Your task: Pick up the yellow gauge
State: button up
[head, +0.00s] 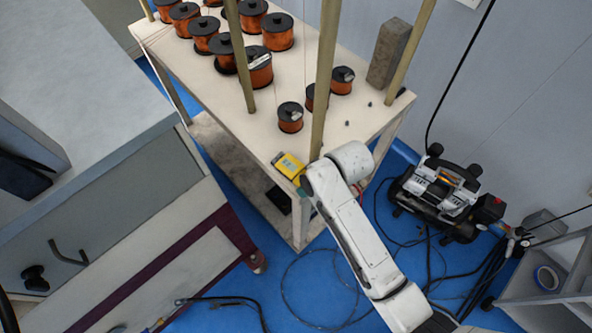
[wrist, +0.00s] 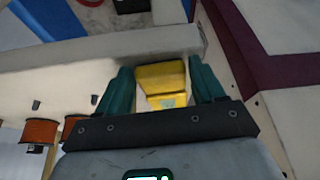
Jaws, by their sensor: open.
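The yellow gauge (head: 288,166) lies on the front corner of the pale wooden table (head: 262,133) in the head view. In the wrist view the gauge (wrist: 163,83) shows a yellow body with a pale grey patch at its near end. My gripper (wrist: 162,80) is open, with one teal finger on each side of the gauge. I cannot tell whether the fingers touch it. In the head view my gripper (head: 303,184) is mostly hidden behind my white arm, close beside the gauge.
Several copper wire spools (head: 290,117) stand on the table, some near the gauge. Wooden posts (head: 325,70) rise from the table close to my arm. A grey block (head: 389,52) stands at the right rear. A compressor (head: 440,190) and loose cables lie on the blue floor.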

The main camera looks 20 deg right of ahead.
jog(key=shift+c, duration=0.4)
jog(key=c, duration=0.8)
jog(key=shift+r, duration=0.1)
